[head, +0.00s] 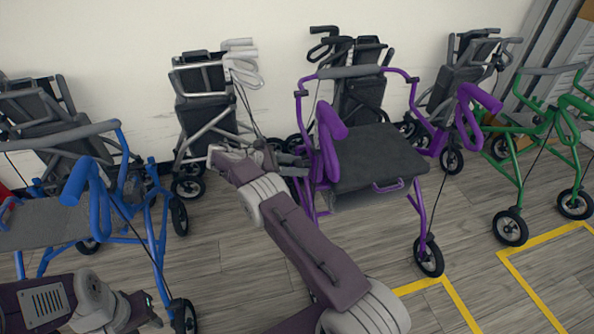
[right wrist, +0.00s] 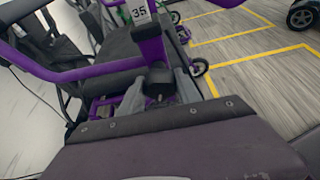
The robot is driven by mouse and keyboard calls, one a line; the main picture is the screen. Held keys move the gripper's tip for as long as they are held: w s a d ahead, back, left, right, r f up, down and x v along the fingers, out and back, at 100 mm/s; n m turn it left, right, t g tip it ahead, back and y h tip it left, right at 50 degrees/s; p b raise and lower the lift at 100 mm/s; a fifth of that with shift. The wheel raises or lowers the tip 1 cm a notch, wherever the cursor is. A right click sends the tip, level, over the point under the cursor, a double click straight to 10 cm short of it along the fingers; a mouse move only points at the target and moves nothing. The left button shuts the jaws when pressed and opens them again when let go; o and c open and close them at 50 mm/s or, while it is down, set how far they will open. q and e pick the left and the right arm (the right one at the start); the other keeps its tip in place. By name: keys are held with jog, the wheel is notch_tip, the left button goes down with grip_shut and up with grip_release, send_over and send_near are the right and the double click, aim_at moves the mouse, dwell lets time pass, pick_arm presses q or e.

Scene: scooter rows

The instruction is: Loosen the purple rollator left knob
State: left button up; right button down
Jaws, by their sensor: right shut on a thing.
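The purple rollator (head: 375,160) stands right of centre in the head view, with a dark seat and purple frame. My right arm reaches to its left side, and my right gripper (head: 293,164) is at the left frame post. In the right wrist view, the black knob (right wrist: 159,82) sits on the purple frame (right wrist: 152,48) between the two grey fingers of my right gripper (right wrist: 158,96), which is shut on it. In the head view the knob is hidden by the gripper. My left gripper (head: 146,309) is low at the left, by the blue rollator; its fingers are unclear.
A blue rollator (head: 95,190) stands at the left, close to my left arm. A green rollator (head: 545,125) stands at the right. Folded grey and black rollators (head: 205,105) line the wall behind. Yellow lines (head: 520,275) mark the open floor at front right.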

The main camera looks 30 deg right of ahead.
jog(key=shift+f+n+b, duration=0.15)
jog(key=shift+n+b, duration=0.15)
jog(key=shift+b, duration=0.2)
dwell(0.3)
jog(key=c, duration=0.8)
grip_release()
jog(key=shift+c, duration=0.2)
